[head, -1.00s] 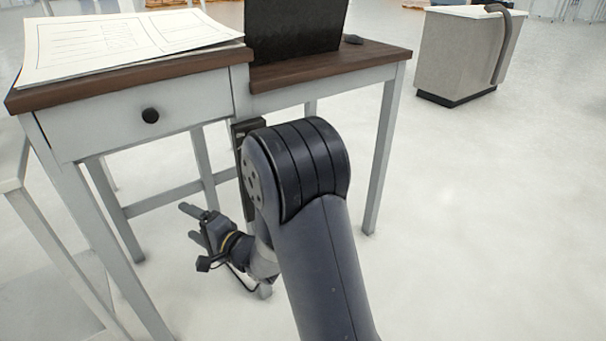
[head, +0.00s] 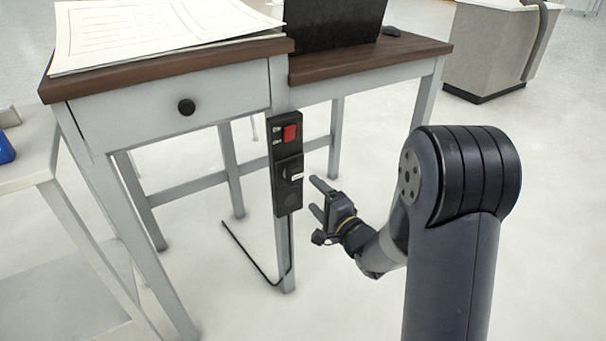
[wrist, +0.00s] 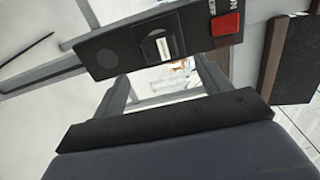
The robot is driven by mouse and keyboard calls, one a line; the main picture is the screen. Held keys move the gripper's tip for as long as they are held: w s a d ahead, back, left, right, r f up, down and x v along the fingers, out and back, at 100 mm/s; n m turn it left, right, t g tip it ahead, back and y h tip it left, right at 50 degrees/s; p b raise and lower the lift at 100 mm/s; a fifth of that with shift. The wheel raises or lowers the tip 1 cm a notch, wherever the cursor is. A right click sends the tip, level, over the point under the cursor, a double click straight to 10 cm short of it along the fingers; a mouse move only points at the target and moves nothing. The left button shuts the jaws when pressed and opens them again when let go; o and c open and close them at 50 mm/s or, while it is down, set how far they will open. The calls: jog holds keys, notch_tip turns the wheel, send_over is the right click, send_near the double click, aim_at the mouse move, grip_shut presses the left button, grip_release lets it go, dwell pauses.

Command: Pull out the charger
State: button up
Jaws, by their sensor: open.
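A black power strip (head: 286,206) is fixed upright on the desk's front middle leg, with a red switch (head: 290,133) near its top. The charger (head: 290,170) looks like a dark block with a small white mark, seated in the strip below the switch. In the wrist view the strip (wrist: 112,58) lies slanted across the top, with the charger (wrist: 158,46) near its middle and the red switch (wrist: 225,24) to its right. My gripper (head: 317,199) is open and empty, just right of the strip's lower part in the head view, its fingers apart from the charger.
A black cable (head: 252,262) runs from the strip down to the floor. A white side table (head: 30,160) stands at left.

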aim_at(298, 178)
jog(key=shift+x, duration=4.55)
jog(key=shift+c, duration=0.5)
jog(key=c, duration=1.2)
jog(key=v, duration=0.6)
